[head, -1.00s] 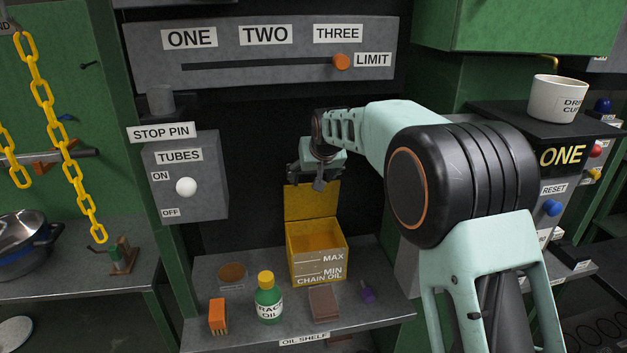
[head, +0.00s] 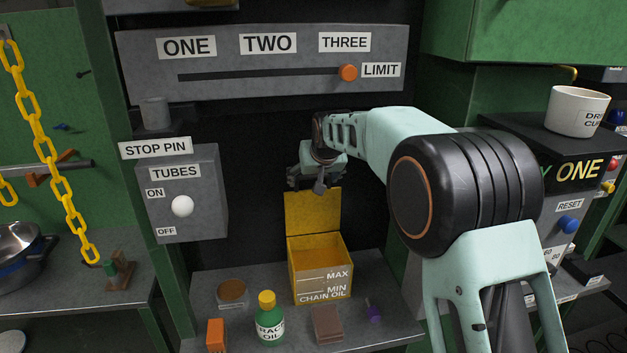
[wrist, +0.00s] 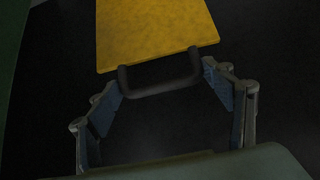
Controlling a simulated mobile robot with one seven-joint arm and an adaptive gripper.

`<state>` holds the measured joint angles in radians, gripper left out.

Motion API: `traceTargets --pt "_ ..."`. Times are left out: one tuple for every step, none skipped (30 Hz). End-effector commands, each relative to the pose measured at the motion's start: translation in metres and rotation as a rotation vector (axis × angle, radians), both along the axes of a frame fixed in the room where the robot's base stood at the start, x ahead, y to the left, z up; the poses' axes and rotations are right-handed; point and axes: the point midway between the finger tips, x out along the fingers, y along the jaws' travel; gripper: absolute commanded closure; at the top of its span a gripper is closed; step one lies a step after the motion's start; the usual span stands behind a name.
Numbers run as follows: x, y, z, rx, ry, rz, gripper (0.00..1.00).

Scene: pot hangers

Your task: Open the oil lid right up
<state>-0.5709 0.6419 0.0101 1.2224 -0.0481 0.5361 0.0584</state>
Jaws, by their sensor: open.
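The yellow chain oil box (head: 320,270) stands on the oil shelf, marked MAX and MIN on its front. Its yellow lid (head: 312,213) stands upright at the back of the box, and the inside is exposed. In the wrist view the lid (wrist: 155,32) has a dark handle (wrist: 160,75) along its edge. My gripper (head: 318,186) is above the lid's top edge. In the wrist view my gripper (wrist: 168,100) is open, with one finger on each side of the handle and a gap to both. The lid's back is hidden in the head view.
On the oil shelf (head: 250,345) are a green oil bottle (head: 269,318), an orange block (head: 215,335), a brown block (head: 327,323), a round brown-topped item (head: 233,292) and a small purple item (head: 374,310). The TUBES switch box (head: 182,195) is at left.

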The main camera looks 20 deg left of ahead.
Motion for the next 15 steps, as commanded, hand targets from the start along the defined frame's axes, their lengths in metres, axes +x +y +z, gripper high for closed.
traceTargets --pt "0.002 -0.002 0.004 0.002 -0.007 -0.003 0.21" --pt "0.002 -0.002 0.004 0.002 -0.006 -0.003 0.21" --pt "0.002 -0.001 0.003 0.001 -0.004 -0.003 0.21" --pt "0.001 -0.001 0.002 0.001 -0.003 -0.002 0.21" --pt "0.001 -0.001 0.002 0.0 -0.002 -0.002 0.21" --pt "0.001 -0.001 0.001 0.0 -0.001 -0.002 0.21" --pt "0.0 -0.001 0.001 0.0 0.0 -0.001 0.21" --pt "0.0 -0.001 0.001 -0.001 0.001 -0.001 0.21" --pt "0.0 -0.001 0.001 -0.001 0.001 -0.001 0.21" --pt "-0.001 -0.001 0.001 -0.001 0.001 -0.001 0.21" --pt "-0.001 -0.001 0.002 -0.001 0.001 -0.001 0.21" --pt "-0.002 -0.002 0.004 -0.001 0.001 -0.001 0.21" --pt "-0.004 -0.003 0.006 -0.001 0.001 -0.001 0.21" --pt "-0.005 -0.004 0.008 -0.001 0.001 -0.001 0.21" --pt "-0.008 -0.006 0.012 0.0 -0.001 -0.001 0.21"
